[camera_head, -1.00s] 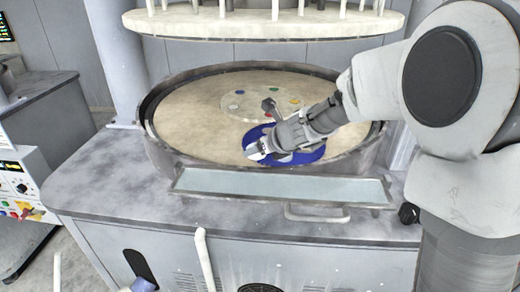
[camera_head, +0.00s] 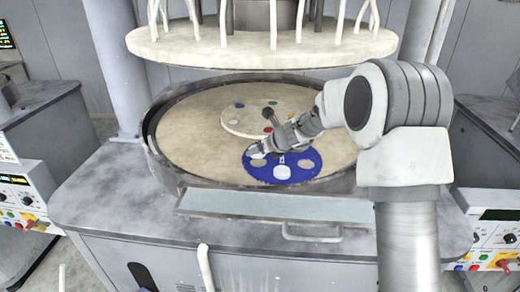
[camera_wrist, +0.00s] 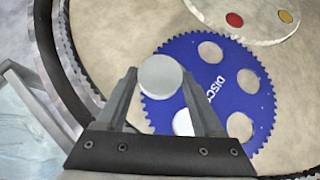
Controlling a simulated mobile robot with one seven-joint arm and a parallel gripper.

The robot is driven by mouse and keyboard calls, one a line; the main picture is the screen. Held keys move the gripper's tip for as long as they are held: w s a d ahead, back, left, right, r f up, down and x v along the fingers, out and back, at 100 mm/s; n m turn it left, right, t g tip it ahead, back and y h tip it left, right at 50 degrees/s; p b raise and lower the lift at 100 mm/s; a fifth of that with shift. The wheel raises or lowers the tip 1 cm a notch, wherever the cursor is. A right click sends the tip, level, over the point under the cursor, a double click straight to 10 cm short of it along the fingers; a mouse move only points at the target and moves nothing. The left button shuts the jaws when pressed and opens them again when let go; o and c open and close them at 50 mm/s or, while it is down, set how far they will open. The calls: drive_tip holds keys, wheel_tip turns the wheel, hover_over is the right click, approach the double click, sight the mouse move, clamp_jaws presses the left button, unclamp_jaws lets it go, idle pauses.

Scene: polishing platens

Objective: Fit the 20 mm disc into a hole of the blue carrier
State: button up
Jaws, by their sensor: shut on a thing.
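The blue carrier (camera_head: 294,176) lies flat on the beige platen and has round holes. In the wrist view the carrier (camera_wrist: 257,98) shows toothed edges and white lettering. A white disc (camera_head: 281,172) sits in its near hole; in the wrist view it is partly hidden behind a finger (camera_wrist: 182,123). My gripper (camera_wrist: 160,78) is shut on a pale round disc (camera_wrist: 160,74), held between the fingertips in front of the carrier's left edge. In the head view my gripper (camera_head: 258,150) is over the carrier's far left edge; its height is unclear.
The platen (camera_head: 200,140) has a raised metal rim (camera_head: 160,160). A pale round plate with coloured spots (camera_head: 237,122) lies behind the carrier. A large upper plate (camera_head: 260,48) with white hoses hangs above. A pale blue trough (camera_head: 270,203) runs along the front.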

sight(261, 166)
drive_tip(key=shift+w+r+p, duration=0.25)
drive_tip(key=shift+w+p, duration=0.5)
drive_tip(key=shift+w, duration=0.2)
drive_tip(key=shift+w+f, duration=0.85)
drive_tip(key=shift+f, duration=0.25)
drive_tip(key=f, duration=0.1)
drive_tip(key=w+f+b, duration=0.1)
drive_tip(key=f, duration=0.1)
drive_tip(key=shift+w+f, duration=0.1)
drive_tip(key=shift+w, duration=0.25)
drive_tip(key=shift+f+b, duration=0.85)
drive_tip(key=shift+b, duration=0.15)
drive_tip(key=shift+s+f+b, duration=0.1)
drive_tip(key=shift+f+b, duration=0.25)
drive_tip(key=shift+f, duration=0.05)
